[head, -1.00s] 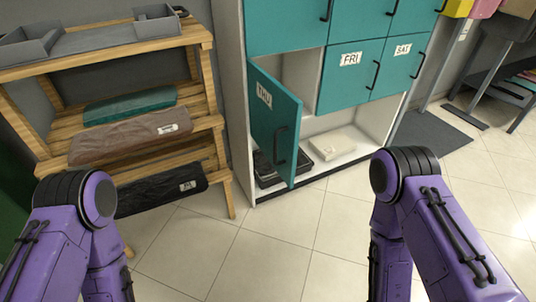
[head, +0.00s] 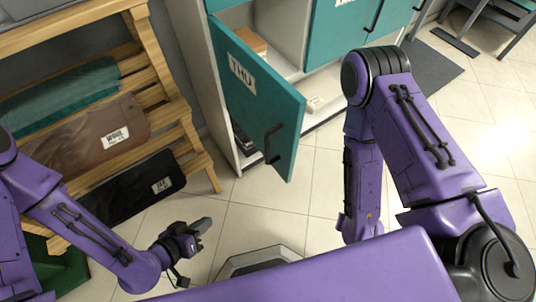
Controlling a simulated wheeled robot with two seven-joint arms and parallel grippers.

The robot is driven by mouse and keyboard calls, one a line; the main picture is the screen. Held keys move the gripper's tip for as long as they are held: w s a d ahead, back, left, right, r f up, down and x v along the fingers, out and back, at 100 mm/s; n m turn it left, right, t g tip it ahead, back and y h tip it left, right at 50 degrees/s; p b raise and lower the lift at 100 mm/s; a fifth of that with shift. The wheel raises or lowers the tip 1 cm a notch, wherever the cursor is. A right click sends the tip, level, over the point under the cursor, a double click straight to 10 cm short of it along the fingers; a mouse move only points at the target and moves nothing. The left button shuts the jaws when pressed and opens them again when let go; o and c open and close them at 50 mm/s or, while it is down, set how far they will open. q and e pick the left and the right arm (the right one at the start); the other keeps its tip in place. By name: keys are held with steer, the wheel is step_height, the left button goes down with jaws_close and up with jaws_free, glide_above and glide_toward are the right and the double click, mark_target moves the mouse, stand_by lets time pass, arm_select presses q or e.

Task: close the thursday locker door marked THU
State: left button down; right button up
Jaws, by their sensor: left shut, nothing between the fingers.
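The teal THU locker door (head: 258,100) stands open, hinged at its left edge and swung out toward me. Its white THU label (head: 242,73) and black handle (head: 272,144) face me. Inside the locker behind it, a brown box (head: 245,42) shows partly over the door's top edge. My left gripper (head: 204,226) is shut and empty, low over the floor, below and left of the door and apart from it. My right arm reaches down at the right of the door; its gripper is not visible.
A wooden shelf rack (head: 150,75) with folded bundles stands left of the lockers, close to my left arm. The locker above the open bottom compartment to the right has a teal door (head: 343,30), shut. Tiled floor (head: 270,190) in front of the door is clear.

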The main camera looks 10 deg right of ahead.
arm_select(q)
steer(key=w+d+r+m+h, duration=0.1)
steer(key=d+r+m+h, duration=0.3)
steer(key=r, duration=0.2)
steer(key=m+h, duration=0.5)
steer(key=m, duration=0.1)
glide_toward(287, 157)
steer(key=x, duration=0.7)
steer(key=shift+f, duration=0.1)
